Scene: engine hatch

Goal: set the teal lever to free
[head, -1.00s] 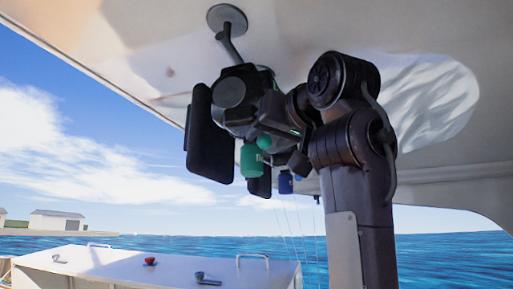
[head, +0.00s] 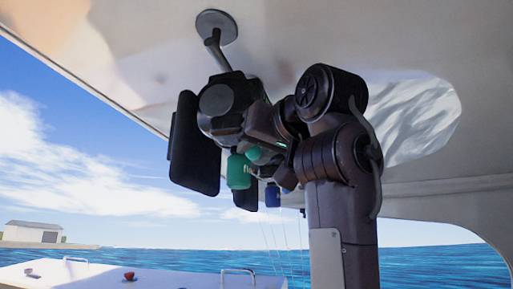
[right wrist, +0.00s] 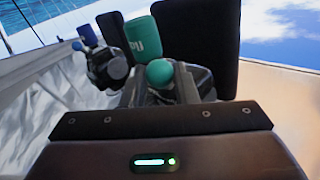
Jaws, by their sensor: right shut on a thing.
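A teal ball knob (head: 254,154) shows under the dark unit hung from the ceiling; I take it for the end of the teal lever. It also shows in the right wrist view (right wrist: 159,73), between the fingers of my right gripper (right wrist: 165,86). My right gripper (head: 262,142) is shut on the teal lever at this knob. The lever's arm is mostly hidden. A teal cylinder (head: 238,171) with white lettering hangs beside the knob and also shows in the right wrist view (right wrist: 143,36). The lettering is too small to read surely. My left gripper is not in view.
The dark unit (head: 217,98) hangs by a bent rod from a round ceiling plate (head: 216,27). A black panel (head: 193,150) hangs at its left. A blue cylinder (head: 272,195) hangs to the right. A white console (head: 150,277) is far below. Open air lies left.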

